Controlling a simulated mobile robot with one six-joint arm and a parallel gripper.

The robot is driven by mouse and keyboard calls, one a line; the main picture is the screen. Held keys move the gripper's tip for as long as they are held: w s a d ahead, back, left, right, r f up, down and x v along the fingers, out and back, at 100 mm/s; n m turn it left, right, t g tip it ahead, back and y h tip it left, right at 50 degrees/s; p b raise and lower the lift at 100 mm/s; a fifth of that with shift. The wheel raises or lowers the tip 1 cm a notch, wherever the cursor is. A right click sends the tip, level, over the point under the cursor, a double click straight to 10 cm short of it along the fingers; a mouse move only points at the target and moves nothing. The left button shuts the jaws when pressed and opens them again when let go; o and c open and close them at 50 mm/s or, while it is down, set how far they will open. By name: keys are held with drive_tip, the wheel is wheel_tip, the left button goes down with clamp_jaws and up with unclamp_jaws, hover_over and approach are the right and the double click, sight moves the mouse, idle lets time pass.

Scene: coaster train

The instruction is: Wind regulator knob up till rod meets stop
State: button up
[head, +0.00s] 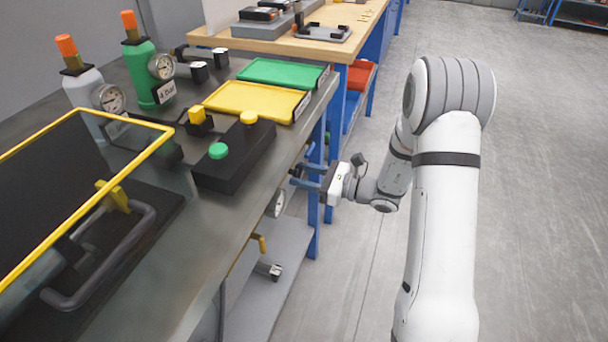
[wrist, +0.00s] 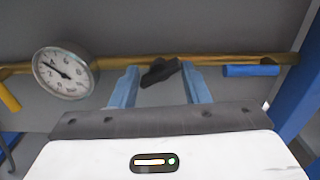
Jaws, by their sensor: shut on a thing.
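A black regulator knob (wrist: 158,73) sits on a brass pipe (wrist: 222,60) under the bench in the wrist view. It looks tilted, with its right end higher. My gripper (wrist: 162,80) has its two blue fingers on either side of the knob and is shut on it. In the head view my gripper (head: 303,177) reaches in at the bench's front edge, and the knob is hidden there. A white dial gauge (wrist: 64,72) is on the pipe left of the knob; it also shows in the head view (head: 277,203). I cannot make out a rod or stop.
A blue lever (wrist: 250,70) is right of the knob and a yellow lever (wrist: 9,97) left of the gauge. A blue bench leg (head: 313,190) stands close to my gripper. A black button box (head: 235,157) is on the bench above. The floor at right is clear.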

drive_tip(key=shift+f+n+b, duration=0.2)
drive_tip(key=shift+n+b, duration=0.7)
drive_tip(key=shift+b, duration=0.05)
drive_tip(key=shift+d+r+n+b, duration=0.1)
drive_tip(key=shift+r+n+b, duration=0.15)
drive_tip(key=shift+n+b, duration=0.4)
drive_tip(key=shift+w, duration=0.1)
drive_tip(key=o, duration=1)
drive_tip(key=shift+c, duration=0.2)
drive_tip(key=p+v, duration=0.2)
drive_tip(key=v, duration=0.5)
drive_tip(key=shift+s+d, duration=0.2)
drive_tip(key=shift+d, duration=0.15)
drive_tip(key=shift+r, duration=0.1)
